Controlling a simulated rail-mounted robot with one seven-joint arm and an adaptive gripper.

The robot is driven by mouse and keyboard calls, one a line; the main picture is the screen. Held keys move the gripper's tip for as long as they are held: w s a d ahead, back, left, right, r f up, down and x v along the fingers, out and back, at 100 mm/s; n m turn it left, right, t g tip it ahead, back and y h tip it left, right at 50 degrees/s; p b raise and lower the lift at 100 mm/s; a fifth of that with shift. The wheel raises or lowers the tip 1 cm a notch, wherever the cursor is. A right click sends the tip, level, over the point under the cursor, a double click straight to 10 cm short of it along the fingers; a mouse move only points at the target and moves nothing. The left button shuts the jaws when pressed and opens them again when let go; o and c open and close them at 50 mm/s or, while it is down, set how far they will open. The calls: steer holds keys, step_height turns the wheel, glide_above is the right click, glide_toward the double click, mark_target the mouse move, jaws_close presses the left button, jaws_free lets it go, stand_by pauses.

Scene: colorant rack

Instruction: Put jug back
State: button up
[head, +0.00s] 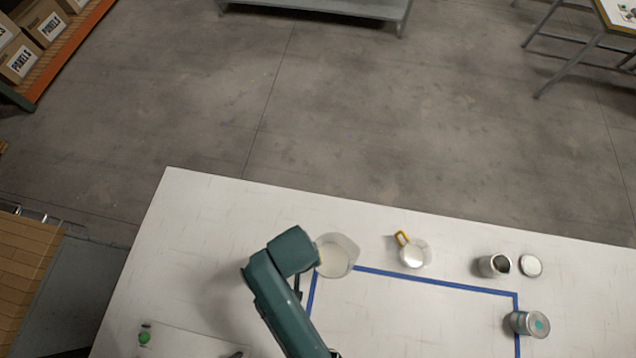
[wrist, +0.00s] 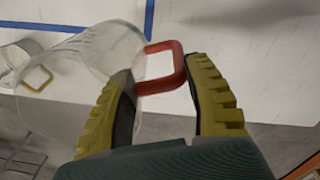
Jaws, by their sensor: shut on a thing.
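A clear jug (head: 337,255) with a red handle (wrist: 160,84) is at the end of my arm in the head view, by the far left corner of the blue tape outline. In the wrist view the jug body (wrist: 108,52) is at upper left. My gripper (wrist: 163,75) has its yellow ridged fingers on either side of the red handle and is shut on it. In the head view my arm hides the fingers and handle. I cannot tell whether the jug touches the table.
A second clear jug (head: 414,256) with a yellow handle stands to the right on the white table (head: 205,225). An open can (head: 494,265), a round lid (head: 530,266) and another can (head: 530,323) are farther right. The blue tape area (head: 430,320) looks mostly clear.

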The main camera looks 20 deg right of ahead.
mark_target(324, 260)
step_height(324, 260, down, 10)
steer(key=shift+f, duration=0.1)
steer(key=o, duration=1.2)
